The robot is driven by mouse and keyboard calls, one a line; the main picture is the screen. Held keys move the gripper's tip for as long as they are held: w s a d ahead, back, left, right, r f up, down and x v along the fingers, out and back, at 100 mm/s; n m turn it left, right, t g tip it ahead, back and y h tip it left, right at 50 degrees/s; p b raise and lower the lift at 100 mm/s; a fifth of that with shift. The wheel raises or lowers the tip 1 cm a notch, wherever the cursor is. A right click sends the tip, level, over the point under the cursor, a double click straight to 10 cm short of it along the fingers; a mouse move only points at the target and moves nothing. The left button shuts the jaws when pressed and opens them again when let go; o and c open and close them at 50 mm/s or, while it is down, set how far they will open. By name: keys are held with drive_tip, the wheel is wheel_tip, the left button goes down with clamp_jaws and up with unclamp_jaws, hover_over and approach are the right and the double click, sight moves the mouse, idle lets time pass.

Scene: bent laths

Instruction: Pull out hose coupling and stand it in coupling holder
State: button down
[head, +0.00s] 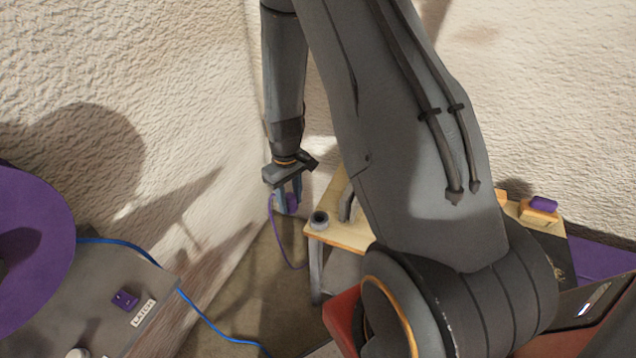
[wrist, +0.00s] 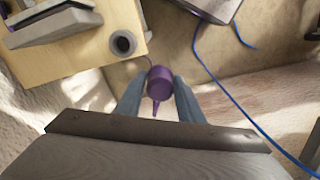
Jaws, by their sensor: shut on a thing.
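A purple hose coupling (wrist: 161,79) sits between the two blue-grey fingers of my gripper (wrist: 159,95) in the wrist view. My gripper (head: 287,196) is shut on it and points down near the wall corner in the head view, where the coupling (head: 291,204) is partly covered by the fingers. A thin purple hose (head: 278,233) hangs from it. A round dark-rimmed cup with a hole, which looks like the coupling holder (head: 319,220), stands on the near left corner of a wooden table. It also shows in the wrist view (wrist: 123,43). The coupling is apart from it, to its left in the head view.
The wooden table (head: 340,238) also bears a grey bent fitting (head: 347,203) beside the holder. Textured walls stand close behind my gripper.

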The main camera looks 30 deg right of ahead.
drive_tip(key=d+f+n+p, duration=0.15)
drive_tip(key=d+n, duration=0.35)
drive_tip(key=d, duration=0.5)
drive_tip(key=shift+s+a+f+b, duration=0.1)
drive_tip(key=shift+f+b, duration=0.75)
drive_tip(key=shift+f, duration=0.75)
drive_tip(key=shift+a+f+b, duration=0.1)
drive_tip(key=shift+f+b, duration=0.75)
drive_tip(key=shift+f, duration=0.75)
drive_tip(key=shift+f+b, duration=0.35)
drive_tip(key=shift+f, duration=0.65)
drive_tip(key=c, duration=0.6)
unclamp_jaws()
drive_tip(key=shift+c, duration=0.2)
drive_tip(key=shift+r, duration=0.15)
wheel_tip(320, 180, up, 7)
drive_tip(key=p, duration=0.4)
drive_tip(key=shift+r+p, duration=0.15)
drive_tip(key=shift+p, duration=0.25)
